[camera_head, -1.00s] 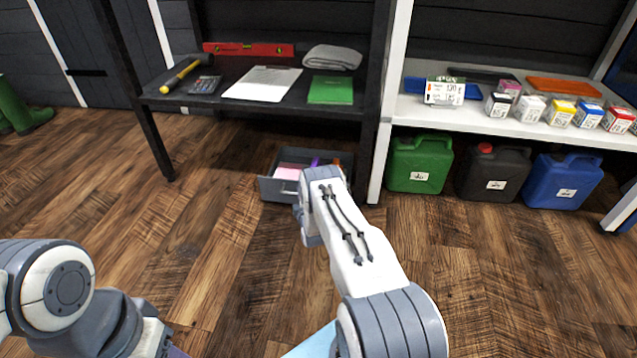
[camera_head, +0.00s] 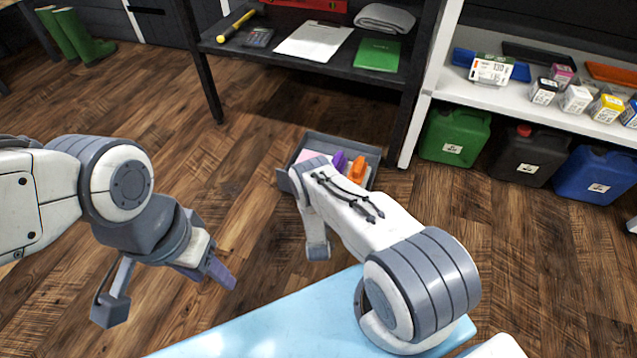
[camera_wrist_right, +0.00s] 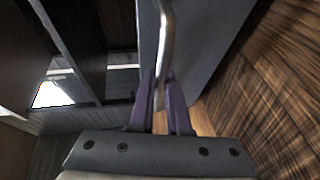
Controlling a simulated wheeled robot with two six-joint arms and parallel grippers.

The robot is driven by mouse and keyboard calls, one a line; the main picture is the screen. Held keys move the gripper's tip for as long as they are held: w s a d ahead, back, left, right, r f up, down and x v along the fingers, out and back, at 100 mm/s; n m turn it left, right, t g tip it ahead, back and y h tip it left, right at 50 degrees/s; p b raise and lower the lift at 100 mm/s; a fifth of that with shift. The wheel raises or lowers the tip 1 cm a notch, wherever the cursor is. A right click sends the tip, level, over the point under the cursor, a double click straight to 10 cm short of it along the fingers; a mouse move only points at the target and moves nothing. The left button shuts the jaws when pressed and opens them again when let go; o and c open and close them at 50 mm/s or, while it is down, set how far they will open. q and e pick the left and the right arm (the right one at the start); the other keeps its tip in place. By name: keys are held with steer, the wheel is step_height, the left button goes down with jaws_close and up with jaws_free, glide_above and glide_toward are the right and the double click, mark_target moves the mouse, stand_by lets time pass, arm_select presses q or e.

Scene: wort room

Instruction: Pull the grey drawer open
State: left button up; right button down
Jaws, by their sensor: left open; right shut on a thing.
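The grey drawer (camera_head: 372,155) stands pulled out under the dark bench, low near the floor. A pink item, a purple item (camera_head: 339,161) and an orange item (camera_head: 357,170) lie in it. My right arm reaches over its front and hides much of the front and the handle in the head view. In the right wrist view, my right gripper (camera_wrist_right: 160,80) is shut on the drawer's metal handle (camera_wrist_right: 166,35), beside the grey drawer front (camera_wrist_right: 208,45). My left gripper (camera_head: 212,274) is open and empty above the floor at the left, away from the drawer.
The dark bench (camera_head: 270,60) holds a hammer, paper and a green booklet (camera_head: 378,54). Green (camera_head: 455,135), black and blue jerrycans stand under the white shelf (camera_head: 470,95) at the right. Green boots (camera_head: 85,40) stand far left. The wooden floor before the drawer is clear.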

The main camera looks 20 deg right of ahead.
steer(key=shift+s+a, duration=0.3)
steer(key=shift+s, duration=0.05)
steer(key=c, duration=0.9)
jaws_free()
steer(key=shift+d, duration=0.1)
steer(key=p+v, duration=0.4)
steer(key=v, duration=0.6)
steer(key=shift+s+p, duration=0.25)
steer(key=shift+p, duration=0.1)
